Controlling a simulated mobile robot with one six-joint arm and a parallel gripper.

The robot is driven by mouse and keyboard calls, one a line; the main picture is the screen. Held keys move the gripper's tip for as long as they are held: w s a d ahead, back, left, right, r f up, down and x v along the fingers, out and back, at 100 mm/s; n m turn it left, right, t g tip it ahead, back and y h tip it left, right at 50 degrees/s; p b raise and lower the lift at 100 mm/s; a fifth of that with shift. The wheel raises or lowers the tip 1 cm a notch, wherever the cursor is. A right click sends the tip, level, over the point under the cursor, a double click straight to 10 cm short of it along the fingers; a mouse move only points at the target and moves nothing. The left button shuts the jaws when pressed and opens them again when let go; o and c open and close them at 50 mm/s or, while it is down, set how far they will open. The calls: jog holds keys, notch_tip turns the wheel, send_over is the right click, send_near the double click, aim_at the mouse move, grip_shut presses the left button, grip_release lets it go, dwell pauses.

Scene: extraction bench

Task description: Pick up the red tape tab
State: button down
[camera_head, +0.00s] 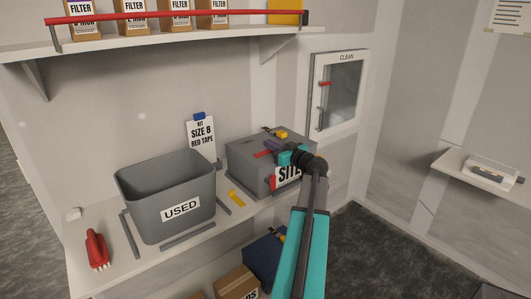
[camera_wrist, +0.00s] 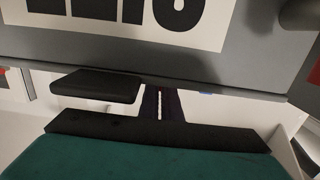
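I cannot tell which is the red tape tab. My gripper (camera_head: 284,157), teal and black, is at the box's front right top edge and hides part of it. In the wrist view the box's front (camera_wrist: 240,55) fills the top, label upside down, with red patches at both side edges. Dark gripper parts (camera_wrist: 162,103) show below; their opening is unclear.
A grey bin (camera_head: 145,190) marked "USED" stands left of the box, with a card (camera_head: 200,138) reading "SIZE 8 RED TAPE" behind. A red brush (camera_head: 96,249) lies at the bench's left. A yellow strip (camera_head: 236,198) lies between bin and box. A "CLEAN" hatch (camera_head: 343,95) is behind.

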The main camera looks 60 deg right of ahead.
jog(key=shift+r, duration=0.15)
dwell(0.3)
jog(key=shift+r+b, duration=1.6)
jog(key=shift+r, duration=3.3)
